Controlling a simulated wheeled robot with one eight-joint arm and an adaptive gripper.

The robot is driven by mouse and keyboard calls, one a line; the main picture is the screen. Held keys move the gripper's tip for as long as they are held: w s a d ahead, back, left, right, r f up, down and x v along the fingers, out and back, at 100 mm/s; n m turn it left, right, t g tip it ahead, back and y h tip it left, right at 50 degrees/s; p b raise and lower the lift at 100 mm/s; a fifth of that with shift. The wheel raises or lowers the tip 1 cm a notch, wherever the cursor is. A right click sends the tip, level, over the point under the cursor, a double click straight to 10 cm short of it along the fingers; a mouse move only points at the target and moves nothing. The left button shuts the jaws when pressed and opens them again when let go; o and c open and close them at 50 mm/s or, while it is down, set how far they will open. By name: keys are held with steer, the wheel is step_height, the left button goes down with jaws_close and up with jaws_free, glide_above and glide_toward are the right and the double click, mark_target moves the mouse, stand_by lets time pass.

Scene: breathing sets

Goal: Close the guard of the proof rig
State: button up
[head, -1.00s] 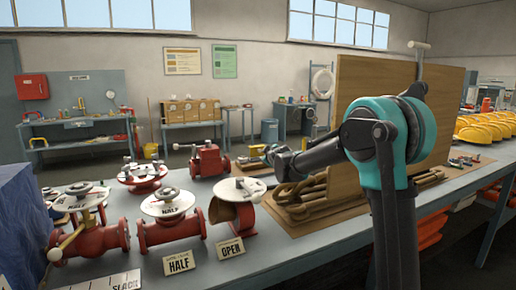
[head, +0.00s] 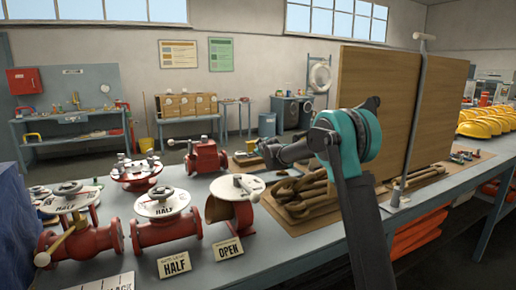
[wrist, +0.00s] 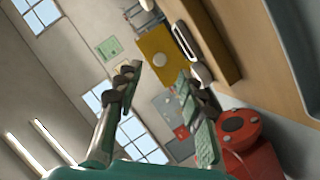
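Large upright wooden panels (head: 385,95) stand on a wooden base at the right of the table, with a tall T-topped post (head: 412,110) in front. They look like the proof rig, but I cannot tell which part is the guard. My gripper (head: 268,152) is left of the panels, small and partly lost against the background in the head view. In the wrist view my gripper (wrist: 158,78) has its fingers spread, with nothing seen between them. A wooden edge with a pale handle-like bar (wrist: 188,42) lies just beyond the right finger.
Several red valves, one of them here (head: 165,222), stand on the table left of my arm, with HALF (head: 174,264) and OPEN (head: 229,249) cards in front. Yellow helmets (head: 488,123) sit far right.

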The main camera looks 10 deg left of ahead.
steer(key=x, duration=0.6)
steer(key=shift+w, duration=0.25)
jaws_close()
